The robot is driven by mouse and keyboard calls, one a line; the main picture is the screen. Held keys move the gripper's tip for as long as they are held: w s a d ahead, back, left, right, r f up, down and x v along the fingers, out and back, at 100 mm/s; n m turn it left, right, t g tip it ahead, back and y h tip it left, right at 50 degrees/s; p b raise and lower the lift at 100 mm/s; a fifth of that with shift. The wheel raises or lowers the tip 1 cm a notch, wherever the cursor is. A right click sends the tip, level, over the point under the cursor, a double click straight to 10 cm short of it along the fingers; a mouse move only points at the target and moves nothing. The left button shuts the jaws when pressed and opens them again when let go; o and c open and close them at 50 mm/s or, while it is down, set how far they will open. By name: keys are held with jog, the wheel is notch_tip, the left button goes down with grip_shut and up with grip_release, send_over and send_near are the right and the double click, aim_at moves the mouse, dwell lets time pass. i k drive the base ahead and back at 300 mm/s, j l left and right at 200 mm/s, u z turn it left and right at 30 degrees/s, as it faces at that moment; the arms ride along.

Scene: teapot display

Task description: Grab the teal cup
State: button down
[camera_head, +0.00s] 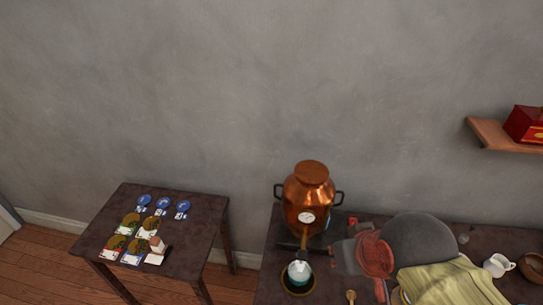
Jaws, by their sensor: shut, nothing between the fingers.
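A dark bar and a thin spout-like part at the urn's front are close above the cup. I cannot make out my gripper in this view, and nothing visible is holding the cup.
Right of the cup are a red perforated object (375,257), a large grey dome (421,240) and a yellow-green cloth (452,284). A white jug (498,265) and brown bowl (532,267) stand farther right. A separate left table (185,230) holds cards. A wall shelf (490,133) carries a red box.

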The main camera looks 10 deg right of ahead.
aim_at(298, 279)
jog(key=k+l, duration=0.35)
jog(key=l, duration=0.15)
jog(key=k+l, duration=0.3)
jog(key=l, duration=0.2)
jog(key=u, duration=0.05)
